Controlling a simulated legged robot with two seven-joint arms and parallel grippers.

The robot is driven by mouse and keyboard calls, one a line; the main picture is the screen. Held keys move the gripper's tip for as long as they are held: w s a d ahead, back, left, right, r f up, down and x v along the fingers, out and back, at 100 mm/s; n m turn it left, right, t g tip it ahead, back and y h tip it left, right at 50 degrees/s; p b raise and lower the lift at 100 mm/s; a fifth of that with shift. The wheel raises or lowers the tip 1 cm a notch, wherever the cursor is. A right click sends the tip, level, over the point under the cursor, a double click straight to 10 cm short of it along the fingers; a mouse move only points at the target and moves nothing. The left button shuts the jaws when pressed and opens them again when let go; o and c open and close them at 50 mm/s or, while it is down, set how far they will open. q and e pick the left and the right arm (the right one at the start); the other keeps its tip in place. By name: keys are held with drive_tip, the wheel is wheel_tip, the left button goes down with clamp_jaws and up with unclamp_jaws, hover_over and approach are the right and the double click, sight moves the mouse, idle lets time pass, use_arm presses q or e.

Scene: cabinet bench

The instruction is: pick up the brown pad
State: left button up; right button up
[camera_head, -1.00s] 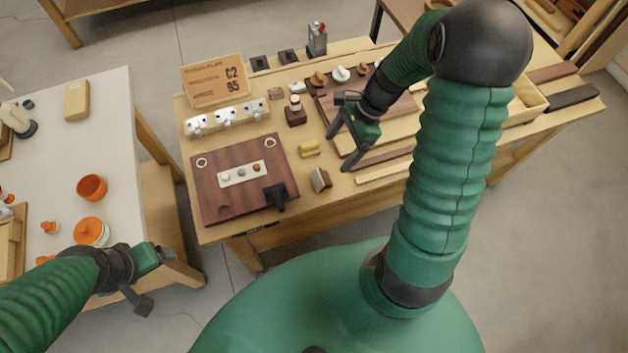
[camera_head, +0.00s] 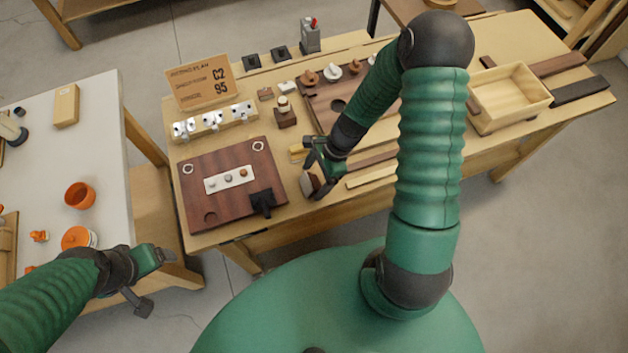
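The brown pad, seemingly the small block with a brown face and a paler side (camera_head: 308,184), is on the bench just right of the dark wooden board. My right gripper (camera_head: 312,172) is over it, fingers spread, and partly covers it. I cannot tell whether the fingers touch it. My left gripper (camera_head: 150,277) is low at the left, away from the bench; its finger opening does not show clearly.
The dark board (camera_head: 210,165) with a black clamp-like piece (camera_head: 262,202) is to the left. Wooden strips (camera_head: 372,174) lie to the right. An open wooden box (camera_head: 510,97) stands farther right.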

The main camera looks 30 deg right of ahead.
sight(310, 180)
drive_tip(key=shift+c, duration=1.2)
drive_tip(key=shift+s+a+r, duration=0.1)
drive_tip(key=shift+a+r, duration=0.05)
drive_tip(key=shift+a, duration=0.15)
drive_tip(key=shift+c, duration=1.1)
drive_tip(key=shift+a+r, duration=0.25)
drive_tip(key=shift+a, duration=0.9)
drive_tip(key=c, duration=1)
drive_tip(key=shift+d, duration=0.25)
drive_tip(key=shift+c, duration=0.4)
drive_tip(key=shift+d+f, duration=0.15)
drive_tip(key=shift+d, duration=0.75)
drive_tip(key=shift+r, duration=0.55)
drive_tip(key=r, duration=0.1)
drive_tip(key=a+r, duration=0.1)
drive_tip(key=shift+r, duration=0.4)
use_arm(q)
wheel_tip(310, 180, up, 12)
drive_tip(key=a+p, duration=0.1)
drive_tip(key=p, duration=1.1)
drive_tip(key=shift+s+a, duration=0.15)
use_arm(e)
drive_tip(key=s+a+r, duration=0.1)
drive_tip(key=s+a, duration=0.2)
drive_tip(key=s, duration=1.2)
drive_tip(key=shift+s+a, duration=0.2)
drive_tip(key=shift+s, duration=0.1)
